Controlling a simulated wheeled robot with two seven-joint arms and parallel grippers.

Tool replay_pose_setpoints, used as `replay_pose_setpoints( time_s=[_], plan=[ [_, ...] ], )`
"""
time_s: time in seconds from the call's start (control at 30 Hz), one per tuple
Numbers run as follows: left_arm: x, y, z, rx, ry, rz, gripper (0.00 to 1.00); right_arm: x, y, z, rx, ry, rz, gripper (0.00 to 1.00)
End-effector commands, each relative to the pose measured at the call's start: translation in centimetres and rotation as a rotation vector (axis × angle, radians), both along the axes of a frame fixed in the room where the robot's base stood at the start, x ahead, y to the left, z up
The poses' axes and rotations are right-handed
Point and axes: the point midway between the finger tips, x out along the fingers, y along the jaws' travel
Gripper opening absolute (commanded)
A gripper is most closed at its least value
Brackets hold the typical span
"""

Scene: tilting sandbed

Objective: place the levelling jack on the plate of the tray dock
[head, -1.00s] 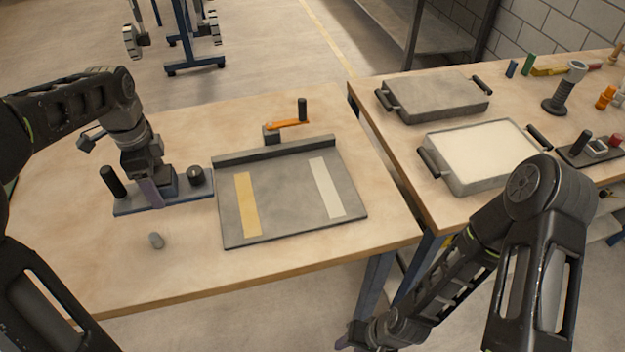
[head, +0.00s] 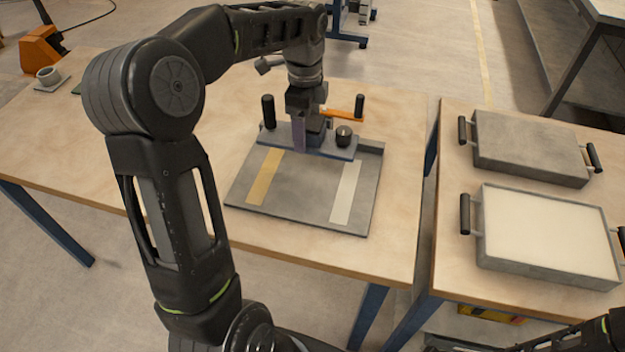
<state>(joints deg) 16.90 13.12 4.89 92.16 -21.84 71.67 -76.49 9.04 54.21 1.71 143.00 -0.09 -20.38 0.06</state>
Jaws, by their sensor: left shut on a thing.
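The levelling jack (head: 328,147) is a flat blue-grey bar with a black upright grip at its left end and a dark round knob at its right. My left gripper (head: 303,132) is shut on its middle block and holds it level. The tray dock's grey plate (head: 306,194) lies on the table, with a yellow strip and a pale strip. In the picture the jack covers the plate's far edge and most of its back rail; I cannot tell whether it touches. An orange lever (head: 343,113) shows behind. My right gripper is not in view; part of that arm shows lower right.
A grey lidded tray (head: 530,146) and a tray of pale sand (head: 545,236) stand on the right table, across a gap. An orange device (head: 45,48) and a small grey ring piece (head: 48,76) are at the far left. My left arm hides part of the left table.

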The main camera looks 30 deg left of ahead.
Motion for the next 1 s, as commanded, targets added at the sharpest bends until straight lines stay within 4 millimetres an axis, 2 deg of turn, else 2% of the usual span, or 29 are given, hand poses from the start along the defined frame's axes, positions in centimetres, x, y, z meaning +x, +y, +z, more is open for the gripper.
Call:
replay_pose_setpoints(
  time_s=[0.17,0.4,0.5,0.83,1.0],
  plan=[
    [0.0,-0.1,-0.4,0.0,0.0,-0.001,0.01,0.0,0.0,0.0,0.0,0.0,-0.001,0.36],
    [0.0,0.0,-3.9,-0.001,0.002,-0.001,0.01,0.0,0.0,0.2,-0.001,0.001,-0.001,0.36],
    [0.0,-0.1,-4.8,0.0,0.0,-0.001,0.01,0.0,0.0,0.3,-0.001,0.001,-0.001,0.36],
    [0.1,-0.1,-5.1,0.0,-0.001,-0.001,0.01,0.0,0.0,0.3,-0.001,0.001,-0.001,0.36],
    [0.0,-0.1,-7.1,-0.001,0.001,-0.001,0.01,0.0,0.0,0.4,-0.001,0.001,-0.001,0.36]
  ],
)
